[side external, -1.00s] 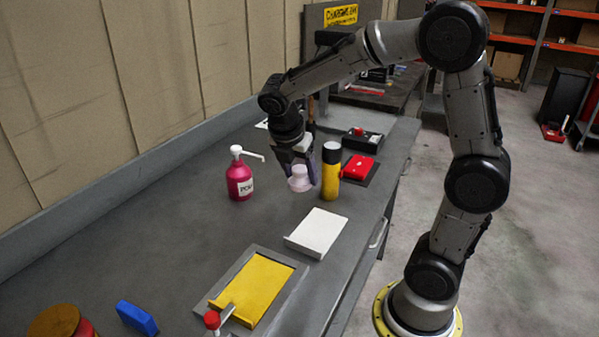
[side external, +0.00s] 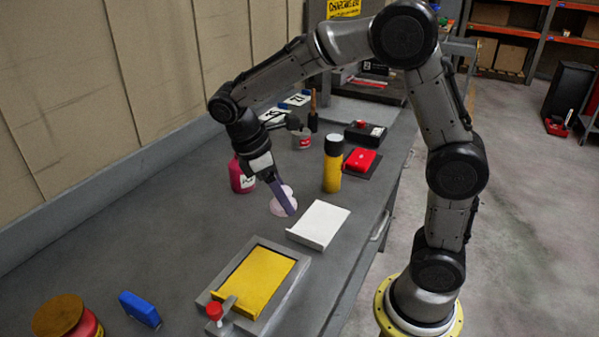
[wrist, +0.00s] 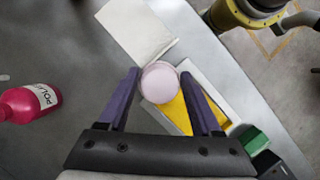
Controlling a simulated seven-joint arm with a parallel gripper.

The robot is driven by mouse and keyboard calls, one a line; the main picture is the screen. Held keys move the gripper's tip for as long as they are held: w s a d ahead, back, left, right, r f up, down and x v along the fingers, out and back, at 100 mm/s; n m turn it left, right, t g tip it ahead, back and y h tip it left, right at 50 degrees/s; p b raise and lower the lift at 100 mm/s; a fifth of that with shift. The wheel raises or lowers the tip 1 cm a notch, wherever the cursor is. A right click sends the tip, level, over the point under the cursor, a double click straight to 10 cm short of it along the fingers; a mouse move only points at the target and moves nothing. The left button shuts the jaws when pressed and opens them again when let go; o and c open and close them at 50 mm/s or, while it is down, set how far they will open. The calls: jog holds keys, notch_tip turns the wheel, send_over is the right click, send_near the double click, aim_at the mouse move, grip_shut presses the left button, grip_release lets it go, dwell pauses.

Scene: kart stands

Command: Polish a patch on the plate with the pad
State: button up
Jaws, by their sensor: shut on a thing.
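The pad (side external: 276,208) is a pale pink round piece with a knob-like upper part. My gripper (side external: 284,200) is shut on it, with a purple finger across it in the side view. In the wrist view the pad (wrist: 160,82) sits between both purple fingertips (wrist: 160,74). I hold it over the bench, left of the white panel; the gap below it is hard to judge. The yellow plate (side external: 254,283) lies in a grey frame (side external: 291,300) nearer the camera, with a red-knobbed clamp (side external: 214,310) at its near edge. The pad hides part of the plate in the wrist view.
A pink bottle (side external: 241,178) stands behind my gripper, and a yellow bottle with black cap (side external: 333,165) to the right. A blue block (side external: 139,308) lies at front left. The bench's left middle is clear.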

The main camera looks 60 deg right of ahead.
jog(key=a+f, duration=0.2)
jog(key=a, duration=0.4)
send_over(270, 267)
jog(key=shift+n, duration=0.4)
jog(key=shift+w+d+f, duration=0.15)
jog(key=shift+f, duration=0.85)
jog(key=shift+w+d+f, duration=0.1)
jog(key=shift+w+f, duration=0.05)
jog(key=shift+f, duration=0.85)
jog(key=shift+w+d+f, duration=0.15)
jog(key=shift+f, duration=0.85)
jog(key=shift+a+f, duration=0.1)
jog(key=shift+f, duration=0.8)
jog(key=shift+a, duration=3.5)
jog(key=shift+d, duration=3.5)
jog(key=shift+d+r, duration=0.15)
jog(key=shift+r, duration=0.05)
notch_tip(270, 267, up, 8)
jog(key=shift+f, duration=0.15)
